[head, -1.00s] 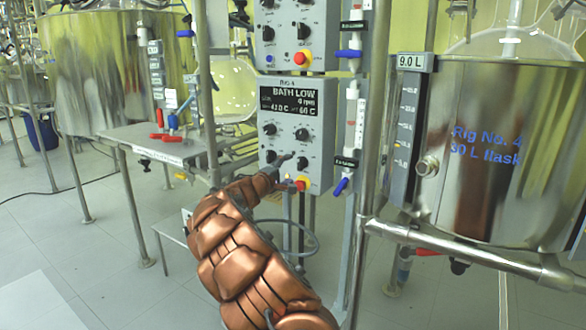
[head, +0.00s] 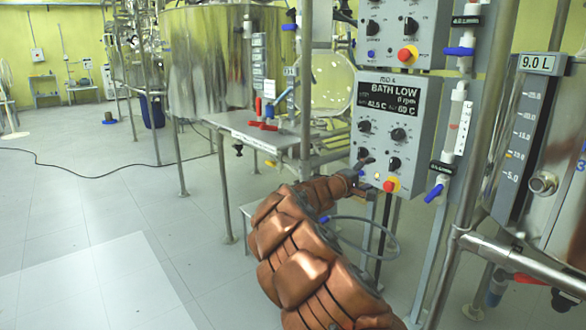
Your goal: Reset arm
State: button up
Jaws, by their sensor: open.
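My copper-coloured arm reaches up from the bottom of the head view. My gripper (head: 366,173) is at its far end, small and dark, and open. It appears in front of the lower left of the grey control box (head: 412,160), near a lower knob and the red-and-yellow button (head: 391,185). I cannot tell whether it touches the box. Nothing shows between its fingers.
A steel reactor vessel (head: 560,225) with a 9.0 L level gauge (head: 523,130) stands at right behind metal pipes (head: 520,262). A small steel table (head: 240,127) holds red- and blue-handled fittings left of the box. Open tiled floor (head: 90,200) lies at left, crossed by a cable.

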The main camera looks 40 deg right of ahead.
jog(key=s+a+r+m+g+y+p, duration=0.2)
jog(key=s+a+r+m+p, duration=0.1)
jog(key=s+a+r+p, duration=0.45)
jog(key=s+a+r+m+g+y+p, duration=0.2)
jog(key=s+a+r+p, duration=0.3)
jog(key=s+r+p, duration=0.45)
jog(key=s+a+r+n+y+p, duration=0.1)
jog(key=s+a+y+p, duration=0.3)
jog(key=a, duration=1)
jog(key=s+a+r+n+t+y+p, duration=0.1)
jog(key=s+a+y+p, duration=0.4)
jog(key=a+p, duration=0.5)
jog(key=s+a+r+n+y+p, duration=0.2)
jog(key=s+a+r+y+p, duration=0.3)
jog(key=a, duration=1.3)
jog(key=s+p, duration=0.2)
jog(key=s, duration=0.1)
jog(key=shift+s+t+p, duration=0.15)
jog(key=shift+t+p, duration=0.15)
jog(key=shift+a, duration=0.1)
jog(key=shift+c, duration=0.4)
